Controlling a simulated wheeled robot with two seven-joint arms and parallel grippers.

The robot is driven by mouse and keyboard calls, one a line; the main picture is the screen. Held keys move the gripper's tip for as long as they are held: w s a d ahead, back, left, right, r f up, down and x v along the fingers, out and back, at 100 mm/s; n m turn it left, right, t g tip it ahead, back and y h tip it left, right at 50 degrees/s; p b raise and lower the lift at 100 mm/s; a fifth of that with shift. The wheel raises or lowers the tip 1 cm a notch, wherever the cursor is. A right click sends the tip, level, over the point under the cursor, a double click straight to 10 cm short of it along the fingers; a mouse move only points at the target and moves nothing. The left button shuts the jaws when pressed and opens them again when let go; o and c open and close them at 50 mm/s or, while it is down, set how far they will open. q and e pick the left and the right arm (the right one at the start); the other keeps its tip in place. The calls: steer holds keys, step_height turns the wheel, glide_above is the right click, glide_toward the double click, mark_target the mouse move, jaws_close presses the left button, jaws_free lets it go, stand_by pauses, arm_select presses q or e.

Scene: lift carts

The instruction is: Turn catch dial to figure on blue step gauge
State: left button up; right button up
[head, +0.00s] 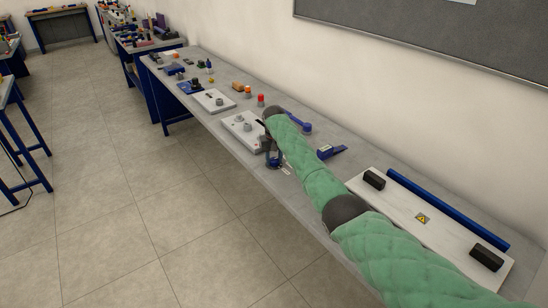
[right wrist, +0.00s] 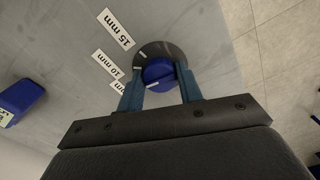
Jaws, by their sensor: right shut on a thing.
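The catch dial (right wrist: 159,72) shows in the right wrist view as a blue knob on a dark round disc. My right gripper (right wrist: 160,90) is shut on the knob, one finger on each side; in the head view the gripper (head: 273,160) is low at the bench's front edge. White labels lie around the disc: 15 mm (right wrist: 113,29), 10 mm (right wrist: 108,66) and one partly hidden by a finger. A small pale mark shows on the disc's upper left. The blue step gauge (head: 331,153) lies right of the gripper; its figure is unreadable. My left gripper is out of view.
A white panel (head: 390,205) with black handles and a blue bar (head: 447,210) fill the bench's right part. Left of my gripper stand a grey-white plate (head: 236,128) with knobs and a red-topped item (head: 261,98). The wall closes the bench's back.

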mark_target(274, 159)
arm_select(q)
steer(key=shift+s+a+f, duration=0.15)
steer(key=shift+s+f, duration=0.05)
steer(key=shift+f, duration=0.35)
arm_select(e)
steer(key=shift+r+n, duration=0.1)
steer(key=shift+n, duration=0.9)
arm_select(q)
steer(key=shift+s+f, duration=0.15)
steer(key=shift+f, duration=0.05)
arm_select(e)
steer(key=o, duration=1)
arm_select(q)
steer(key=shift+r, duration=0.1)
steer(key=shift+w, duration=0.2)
arm_select(e)
steer(key=shift+r, duration=0.15)
arm_select(q)
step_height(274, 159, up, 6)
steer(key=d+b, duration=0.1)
steer(key=b, duration=0.1)
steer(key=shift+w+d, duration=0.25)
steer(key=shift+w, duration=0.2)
arm_select(e)
step_height(274, 159, up, 7)
steer(key=shift+r, duration=0.2)
